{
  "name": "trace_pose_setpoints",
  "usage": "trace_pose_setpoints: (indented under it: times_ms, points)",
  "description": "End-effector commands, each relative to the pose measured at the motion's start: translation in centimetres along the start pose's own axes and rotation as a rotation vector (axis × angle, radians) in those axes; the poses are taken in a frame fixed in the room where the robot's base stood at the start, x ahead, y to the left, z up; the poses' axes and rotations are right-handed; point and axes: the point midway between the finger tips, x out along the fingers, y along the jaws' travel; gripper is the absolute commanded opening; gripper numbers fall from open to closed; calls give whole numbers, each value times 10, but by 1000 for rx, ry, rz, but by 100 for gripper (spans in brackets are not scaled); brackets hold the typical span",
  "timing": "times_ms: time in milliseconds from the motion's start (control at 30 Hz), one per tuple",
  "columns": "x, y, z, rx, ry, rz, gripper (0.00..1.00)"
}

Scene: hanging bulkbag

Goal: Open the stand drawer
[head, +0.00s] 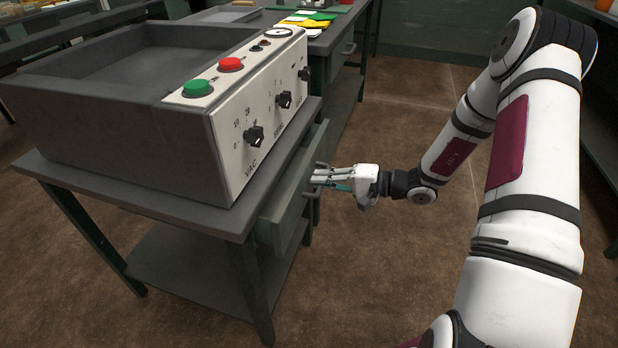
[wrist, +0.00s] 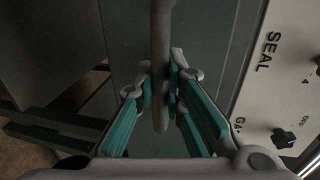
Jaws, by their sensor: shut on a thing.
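The stand (head: 140,197) is a dark grey table with green legs, and it carries a sealing machine. Its green drawer (head: 287,204) is under the top on the side facing my arm, and its front stands out a little from under the top's edge. My gripper (head: 318,178) is at the drawer front, shut on the drawer's bar handle (head: 311,190). In the wrist view the handle (wrist: 161,60) runs between the two teal-padded fingers (wrist: 160,92), with the green drawer front (wrist: 125,40) behind it. The inside of the drawer is hidden.
The sealing machine (head: 150,130) has a green button (head: 197,88), a red button (head: 231,64) and black knobs. Another table (head: 345,45) with coloured items stands behind. Brown floor (head: 400,270) lies open around my arm. A dark table edge (head: 598,140) is at the right.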

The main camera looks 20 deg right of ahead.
Motion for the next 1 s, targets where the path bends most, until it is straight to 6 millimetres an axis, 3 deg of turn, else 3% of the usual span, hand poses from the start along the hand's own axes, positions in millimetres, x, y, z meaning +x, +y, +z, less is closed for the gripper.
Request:
trace_pose_setpoints:
  times_ms: [600,800,1000]
  points:
    - [-166,35,-1,1,7,4,0]
    - [-206,42,0,1,4,3,0]
    - [-229,47,0,0,3,3,0]
